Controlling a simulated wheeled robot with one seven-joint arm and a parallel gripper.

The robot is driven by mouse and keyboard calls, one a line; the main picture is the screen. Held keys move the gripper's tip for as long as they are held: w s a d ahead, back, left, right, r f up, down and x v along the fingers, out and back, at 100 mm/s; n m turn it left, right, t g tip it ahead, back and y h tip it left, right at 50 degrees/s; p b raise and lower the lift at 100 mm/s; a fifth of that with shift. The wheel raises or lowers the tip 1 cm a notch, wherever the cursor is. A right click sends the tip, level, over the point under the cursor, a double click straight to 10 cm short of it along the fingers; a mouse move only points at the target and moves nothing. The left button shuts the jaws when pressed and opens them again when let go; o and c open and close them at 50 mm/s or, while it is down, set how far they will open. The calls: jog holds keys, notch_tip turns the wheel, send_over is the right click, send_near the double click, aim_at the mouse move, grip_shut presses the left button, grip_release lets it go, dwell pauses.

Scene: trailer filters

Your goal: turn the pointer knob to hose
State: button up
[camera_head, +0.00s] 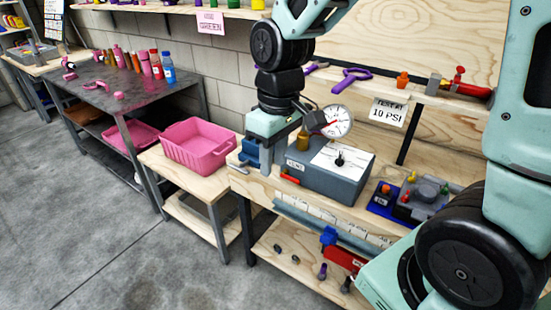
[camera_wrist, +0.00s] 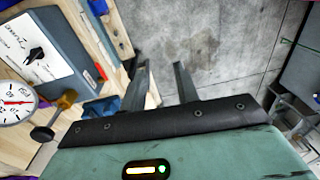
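The black pointer knob (camera_head: 339,160) sits on a white dial plate (camera_head: 355,157) on top of a grey box (camera_head: 322,183). The plate's markings are too small to read for certain. The knob also shows at the upper left of the wrist view (camera_wrist: 36,54), on the same white plate. My gripper (camera_wrist: 161,80) is open, with an empty gap between its two grey fingers over the floor. In the head view my gripper is left of the grey box, apart from the knob; its fingertips are hard to make out there.
A round gauge (camera_head: 337,121) stands behind the box, with a brass fitting (camera_head: 303,141) nearby. A red lever (camera_head: 290,178) juts from the box's front left. A blue vise (camera_head: 249,152) is at the bench's left end. A pink bin (camera_head: 197,148) sits on a lower table leftward.

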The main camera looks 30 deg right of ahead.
notch_tip(320, 180, up, 4)
jog(key=m+p, duration=1.4)
send_over(341, 155)
jog(key=shift+h, duration=0.4)
notch_tip(341, 155, down, 17)
jog(key=p, duration=0.3)
jog(key=shift+f, duration=0.2)
grip_shut()
